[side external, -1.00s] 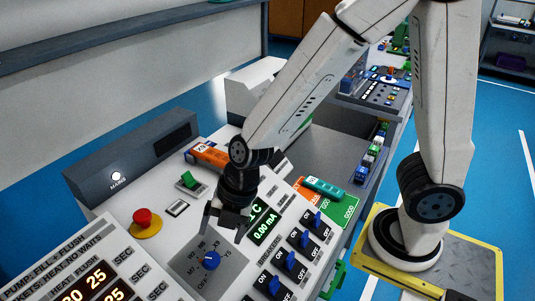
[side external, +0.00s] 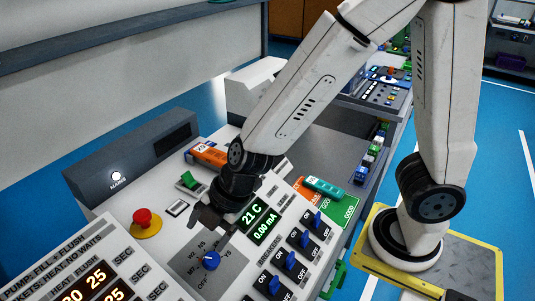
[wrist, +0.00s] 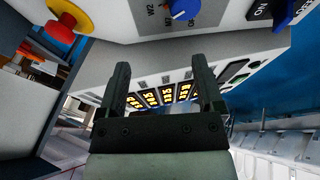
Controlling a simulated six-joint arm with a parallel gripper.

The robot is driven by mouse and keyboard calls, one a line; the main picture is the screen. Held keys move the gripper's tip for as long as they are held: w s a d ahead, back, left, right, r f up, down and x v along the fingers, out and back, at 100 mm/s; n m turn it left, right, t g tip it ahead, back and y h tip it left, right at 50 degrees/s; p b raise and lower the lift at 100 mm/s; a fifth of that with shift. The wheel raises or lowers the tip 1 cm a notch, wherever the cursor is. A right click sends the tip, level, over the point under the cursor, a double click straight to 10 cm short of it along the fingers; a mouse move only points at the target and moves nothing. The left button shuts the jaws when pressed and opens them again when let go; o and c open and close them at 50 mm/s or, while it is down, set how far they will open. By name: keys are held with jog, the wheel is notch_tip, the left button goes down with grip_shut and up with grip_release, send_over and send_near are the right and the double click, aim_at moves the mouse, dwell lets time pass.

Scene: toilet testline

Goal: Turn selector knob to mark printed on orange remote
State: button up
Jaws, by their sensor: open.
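The blue selector knob (side external: 211,260) sits on a grey dial plate (side external: 190,271) with printed marks around it, including OFF. It also shows at the top edge of the wrist view (wrist: 183,9), with a white line on its face. I cannot tell exactly which mark it points to. An orange remote (side external: 209,154) with a small white label lies at the back of the panel; its print is too small to read surely. My gripper (side external: 213,223) is open and empty, above and behind the knob and apart from it. Its two fingers (wrist: 161,70) show in the wrist view.
A red emergency button (side external: 143,217) on a yellow base and a green switch (side external: 188,179) stand left of my gripper. Green displays (side external: 258,221) and several blue breaker switches (side external: 291,259) are to the right. Another orange item (side external: 301,192) lies by a green board.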

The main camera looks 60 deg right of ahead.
aim_at(212, 258)
jog(key=m, duration=0.1)
jog(key=m+t, duration=0.1)
jog(key=m, duration=0.1)
jog(key=a+m, duration=0.1)
jog(key=m, duration=0.1)
jog(key=shift+w+r, duration=0.25)
jog(key=shift+w, duration=0.1)
jog(key=m+h, duration=0.1)
jog(key=m, duration=0.3)
jog(key=shift+m+t, duration=0.4)
jog(key=m, duration=0.3)
jog(key=s+m+h, duration=0.1)
jog(key=shift+d+f+m, duration=0.2)
jog(key=shift+f+m, duration=0.05)
jog(key=shift+m, duration=0.05)
jog(key=s+m, duration=0.1)
jog(key=m, duration=0.1)
jog(key=s+m+h, duration=0.1)
jog(key=f+m+g, duration=0.1)
jog(key=m, duration=0.1)
jog(key=shift+s+d+m, duration=0.3)
jog(key=shift+s, duration=0.1)
jog(key=shift+w+f+h, duration=0.1)
jog(key=shift+f+h, duration=0.1)
jog(key=shift+h, duration=0.1)
jog(key=shift+x, duration=3.65)
jog(key=shift+a, duration=0.1)
